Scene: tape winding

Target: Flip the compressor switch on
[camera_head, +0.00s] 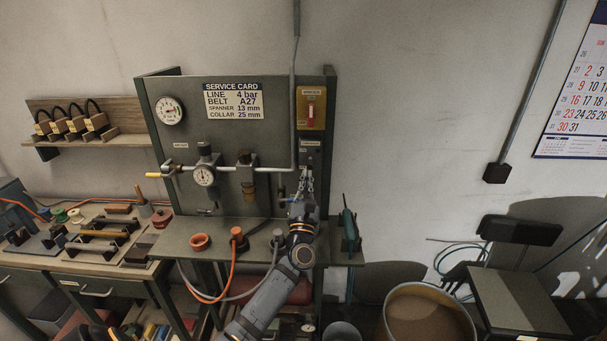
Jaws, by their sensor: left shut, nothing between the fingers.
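My left arm comes up from the bottom of the view. My right gripper is out of view.
A pressure gauge (169,110) and a service card (234,101) are on the panel. A pipe with a regulator gauge (204,174) crosses it left of my gripper.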

